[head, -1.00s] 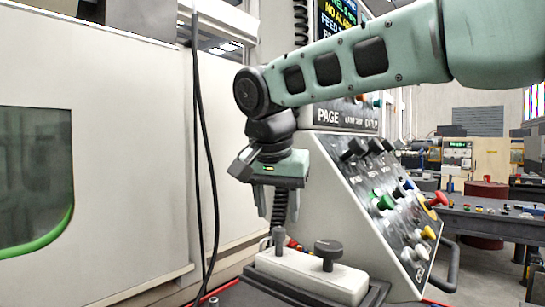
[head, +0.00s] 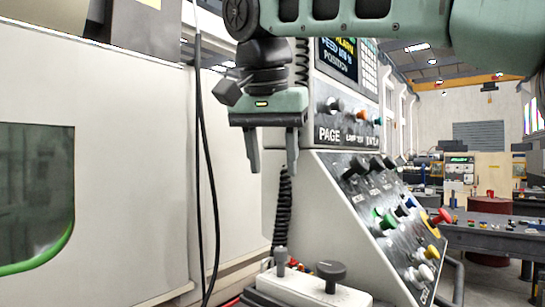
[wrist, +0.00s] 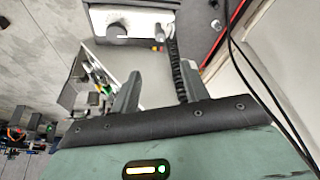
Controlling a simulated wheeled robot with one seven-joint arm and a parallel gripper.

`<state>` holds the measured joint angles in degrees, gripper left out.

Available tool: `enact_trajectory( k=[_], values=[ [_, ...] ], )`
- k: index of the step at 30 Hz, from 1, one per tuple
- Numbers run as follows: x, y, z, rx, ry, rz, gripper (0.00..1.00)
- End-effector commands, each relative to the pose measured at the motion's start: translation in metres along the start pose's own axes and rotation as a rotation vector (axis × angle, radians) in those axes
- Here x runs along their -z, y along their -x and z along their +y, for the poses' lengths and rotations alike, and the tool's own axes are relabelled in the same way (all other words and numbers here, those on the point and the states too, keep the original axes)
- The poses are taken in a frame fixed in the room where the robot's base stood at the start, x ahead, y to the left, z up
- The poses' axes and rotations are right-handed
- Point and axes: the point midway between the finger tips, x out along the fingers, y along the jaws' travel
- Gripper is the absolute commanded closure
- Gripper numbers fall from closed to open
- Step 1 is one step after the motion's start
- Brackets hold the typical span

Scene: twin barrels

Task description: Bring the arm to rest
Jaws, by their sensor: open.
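My gripper (head: 272,152) hangs at the upper middle of the head view, fingers pointing down, open with nothing between the fingers. It is in front of the machine's control console (head: 345,215), above a white box with a black knob (head: 331,271). My green arm reaches in from the upper right, partly cut off by the top edge. In the wrist view my gripper's two dark fingers (wrist: 157,90) stand apart with a gap between them. The white box (wrist: 132,22) shows beyond them.
The console's sloped panel carries several knobs and coloured buttons (head: 383,219). Black cables (head: 203,165) hang left of my gripper, and a coiled cord (head: 282,205) runs below it. A machine with a green-edged window (head: 36,190) fills the left. A workbench (head: 495,236) stands at right.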

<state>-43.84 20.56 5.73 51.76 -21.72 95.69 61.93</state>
Motion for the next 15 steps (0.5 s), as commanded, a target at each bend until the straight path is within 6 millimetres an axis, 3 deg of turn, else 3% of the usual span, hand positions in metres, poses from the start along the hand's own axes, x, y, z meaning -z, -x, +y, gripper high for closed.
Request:
enact_trajectory(
  k=[8,11,15],
  values=[
    [-0.001,-0.003,0.000,0.001,0.011,-0.004,0.55],
    [-0.008,-0.015,0.002,0.004,0.066,-0.026,0.55],
    [-0.034,-0.051,0.011,0.022,0.227,-0.087,0.55]
  ],
)
